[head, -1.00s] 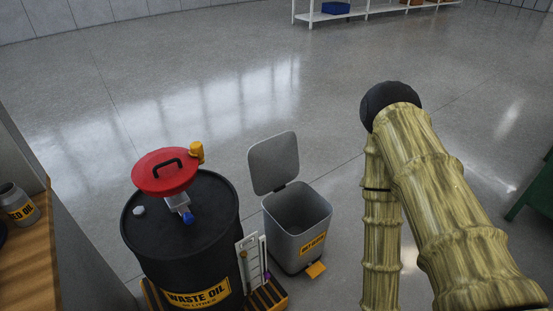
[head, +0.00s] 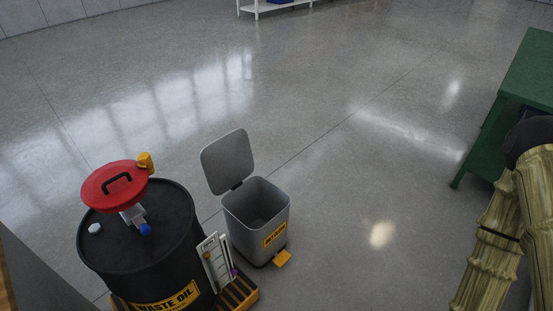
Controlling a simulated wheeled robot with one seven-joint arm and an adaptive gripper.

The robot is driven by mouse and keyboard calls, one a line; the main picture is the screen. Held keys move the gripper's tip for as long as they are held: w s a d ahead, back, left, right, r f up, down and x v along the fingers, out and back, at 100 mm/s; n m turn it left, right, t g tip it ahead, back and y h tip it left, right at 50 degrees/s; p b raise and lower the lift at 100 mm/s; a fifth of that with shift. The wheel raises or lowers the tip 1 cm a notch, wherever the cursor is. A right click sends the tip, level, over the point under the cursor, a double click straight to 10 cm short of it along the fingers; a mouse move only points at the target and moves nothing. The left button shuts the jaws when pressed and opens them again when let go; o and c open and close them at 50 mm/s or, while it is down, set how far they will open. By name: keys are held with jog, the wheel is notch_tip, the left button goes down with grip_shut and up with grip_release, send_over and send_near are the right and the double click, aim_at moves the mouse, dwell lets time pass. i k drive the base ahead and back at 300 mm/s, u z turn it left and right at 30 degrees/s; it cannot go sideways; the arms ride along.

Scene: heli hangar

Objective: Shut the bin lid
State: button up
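The grey bin (head: 254,226) stands on the floor in the middle of the head view, with a yellow label and a yellow pedal (head: 283,258) at its front. Its grey lid (head: 228,162) is open, standing up and leaning back from the rear rim. The inside of the bin looks empty. My arm shows at the lower right, well apart from the bin. My gripper is outside the picture.
A black waste oil drum (head: 169,233) with a red funnel lid (head: 114,186) stands close to the bin's left on a striped base (head: 241,291). A green bench (head: 525,75) is at the right. The floor right of the bin is clear.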

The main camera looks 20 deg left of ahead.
aim_at(228, 160)
jog(key=z, duration=0.1)
jog(key=i, duration=4.45)
jog(key=z, duration=3.4)
jog(key=k, duration=2.9)
jog(key=z, duration=0.05)
